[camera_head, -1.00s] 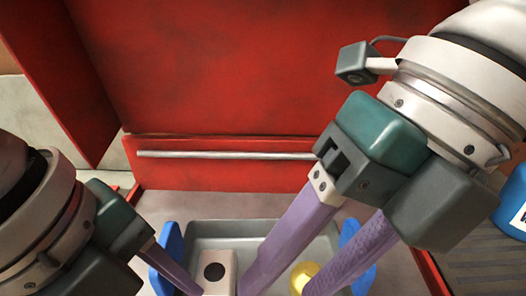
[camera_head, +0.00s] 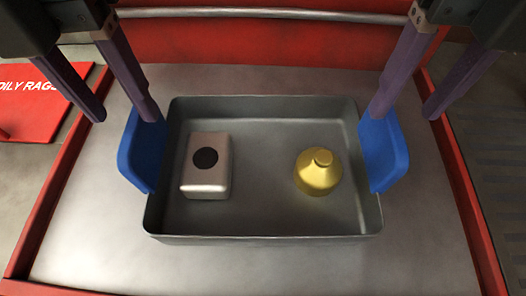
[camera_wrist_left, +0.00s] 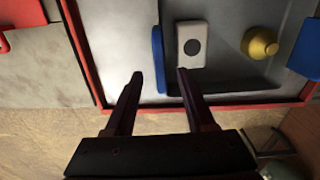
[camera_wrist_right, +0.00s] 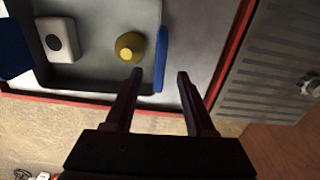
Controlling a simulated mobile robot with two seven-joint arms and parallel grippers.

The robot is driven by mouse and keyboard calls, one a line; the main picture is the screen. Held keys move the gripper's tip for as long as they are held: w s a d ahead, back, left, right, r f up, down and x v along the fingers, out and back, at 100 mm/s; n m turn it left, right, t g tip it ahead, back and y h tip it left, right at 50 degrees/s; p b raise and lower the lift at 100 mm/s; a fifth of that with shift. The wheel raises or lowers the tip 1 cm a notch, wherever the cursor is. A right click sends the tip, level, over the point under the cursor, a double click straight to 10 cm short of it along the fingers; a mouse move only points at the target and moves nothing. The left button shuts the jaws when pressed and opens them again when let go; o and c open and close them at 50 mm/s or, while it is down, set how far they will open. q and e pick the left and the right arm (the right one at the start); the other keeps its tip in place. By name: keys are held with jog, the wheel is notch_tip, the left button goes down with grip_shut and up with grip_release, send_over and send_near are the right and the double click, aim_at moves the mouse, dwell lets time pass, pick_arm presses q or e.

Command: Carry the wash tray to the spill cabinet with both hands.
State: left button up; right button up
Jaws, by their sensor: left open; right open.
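The wash tray (camera_head: 262,239) is a grey open pan standing level on a pale, red-edged surface. It holds a white block with a black disc (camera_head: 206,180) and a yellow bottle-like item (camera_head: 318,172). A blue handle stands on each side, left (camera_head: 140,158) and right (camera_head: 387,155). My left gripper (camera_head: 125,112) is open and empty at the left handle's far end. My right gripper (camera_head: 405,113) is open and empty at the right handle's far end. In the wrist views, the left handle (camera_wrist_left: 158,58) and right handle (camera_wrist_right: 161,58) line up with the finger gaps; contact is unclear.
A red panel with a metal bar (camera_head: 270,14) rises behind the tray. Raised red edging (camera_head: 465,200) borders the surface. A red lid lettered "OILY RAGS" (camera_head: 40,105) is at the left. Bare surface lies in front of the tray.

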aim_at(145, 142)
pick_arm(q)
notch_tip(145, 142, down, 8)
jog(key=shift+r, duration=0.1)
pick_arm(e)
notch_tip(145, 142, down, 8)
jog(key=shift+r, duration=0.1)
pick_arm(q)
jog(key=shift+c, duration=0.3)
pick_arm(e)
jog(key=shift+c, duration=0.3)
pick_arm(q)
grip_shut()
pick_arm(e)
grip_shut()
dwell(0.3)
